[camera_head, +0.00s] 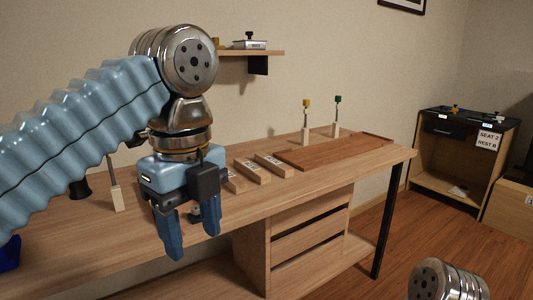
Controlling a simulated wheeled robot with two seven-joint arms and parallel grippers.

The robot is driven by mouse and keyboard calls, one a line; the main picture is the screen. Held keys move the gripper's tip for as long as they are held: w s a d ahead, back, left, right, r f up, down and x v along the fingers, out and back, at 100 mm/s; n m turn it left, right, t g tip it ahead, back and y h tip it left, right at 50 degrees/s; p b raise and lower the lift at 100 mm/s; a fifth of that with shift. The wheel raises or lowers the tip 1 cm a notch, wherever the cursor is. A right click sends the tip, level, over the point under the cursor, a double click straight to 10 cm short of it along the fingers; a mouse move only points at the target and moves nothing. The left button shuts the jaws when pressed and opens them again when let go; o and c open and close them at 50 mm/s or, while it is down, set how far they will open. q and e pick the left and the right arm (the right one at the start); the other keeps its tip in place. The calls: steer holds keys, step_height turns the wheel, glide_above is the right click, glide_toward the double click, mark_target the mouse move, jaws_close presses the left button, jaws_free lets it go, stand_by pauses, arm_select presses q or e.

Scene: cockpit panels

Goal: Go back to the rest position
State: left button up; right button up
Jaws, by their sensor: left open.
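My left gripper (190,232) comes in from the left on a blue ribbed arm. It points down in front of the wooden desk (340,192), with its two blue fingers apart and nothing seen between them. The fingers overlap the desk's front edge in the picture; whether they touch it I cannot tell. A rounded metal joint of my right arm shows at the bottom right, but the right gripper itself is out of view.
Labelled wooden blocks (272,165), a red-brown board (330,152) and upright posts with yellow (306,103) and green (338,99) tops stand on the desk. A wall shelf (267,53) hangs behind. A low cabinet (450,160) stands at right. Floor between is clear.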

arm_select(q)
steer(key=w+d+f+n+h, duration=0.1)
steer(key=w+d+f+n, duration=0.2)
steer(key=w+f, duration=0.5)
steer(key=w+d+f+n, duration=0.2)
steer(key=w+f, duration=0.1)
steer(key=f, duration=0.8)
step_height(320, 180, down, 21)
steer(key=w+n+g+h, duration=0.1)
steer(key=w+n+h, duration=0.1)
steer(key=n, duration=0.5)
steer(key=s+a+f+n, duration=0.3)
steer(key=s+f+n, duration=0.4)
steer(key=f, duration=0.4)
steer(key=s+a+f+n+t+h, duration=0.1)
steer(key=s+a+f+n, duration=0.2)
steer(key=s+f+n, duration=0.5)
step_height(320, 180, down, 4)
steer(key=shift+s+f+t, duration=0.15)
steer(key=shift+s+t, duration=0.15)
steer(key=shift+s, duration=0.5)
